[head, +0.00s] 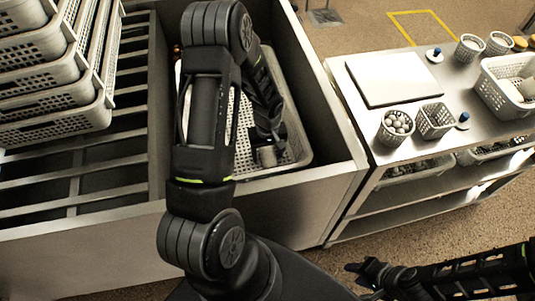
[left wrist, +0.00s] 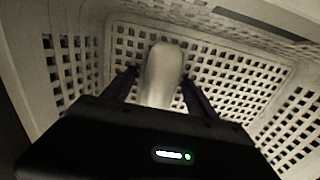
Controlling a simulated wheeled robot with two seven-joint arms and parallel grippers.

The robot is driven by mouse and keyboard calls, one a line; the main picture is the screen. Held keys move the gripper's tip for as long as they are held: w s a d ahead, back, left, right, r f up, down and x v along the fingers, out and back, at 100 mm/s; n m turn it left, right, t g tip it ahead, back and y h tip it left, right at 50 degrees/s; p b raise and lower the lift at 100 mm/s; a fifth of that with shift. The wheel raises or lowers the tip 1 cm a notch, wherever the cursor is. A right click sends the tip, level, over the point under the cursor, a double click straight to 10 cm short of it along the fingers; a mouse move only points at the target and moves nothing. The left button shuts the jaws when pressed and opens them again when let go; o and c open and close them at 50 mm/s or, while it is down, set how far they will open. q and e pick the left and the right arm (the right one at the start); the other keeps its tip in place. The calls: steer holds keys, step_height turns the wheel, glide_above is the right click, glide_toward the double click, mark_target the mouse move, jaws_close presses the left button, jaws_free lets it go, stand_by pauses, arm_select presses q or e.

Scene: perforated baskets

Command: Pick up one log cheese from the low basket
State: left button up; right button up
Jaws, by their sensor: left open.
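The low basket (head: 300,148) is a pale perforated basket, sunk in a grey bin; its wall fills the left wrist view (left wrist: 225,65). One log cheese (left wrist: 162,75), a pale rounded cylinder, is inside it. My left gripper (left wrist: 158,88) reaches down into the basket with its fingers open, one on either side of the log cheese. I cannot tell whether they touch it. In the head view, my left gripper (head: 268,143) is partly hidden by its own arm, beside a greyish cylinder end (head: 267,157). My right gripper (head: 368,277) is low at the right, away from the basket.
Stacked perforated baskets (head: 50,75) stand on slats at the left. The bin's walls (head: 310,75) rise around the low basket. A table (head: 365,125) at the right holds a white board (head: 397,78), small cups and baskets.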

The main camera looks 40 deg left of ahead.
arm_select(q)
jaws_close()
stand_by(0.8)
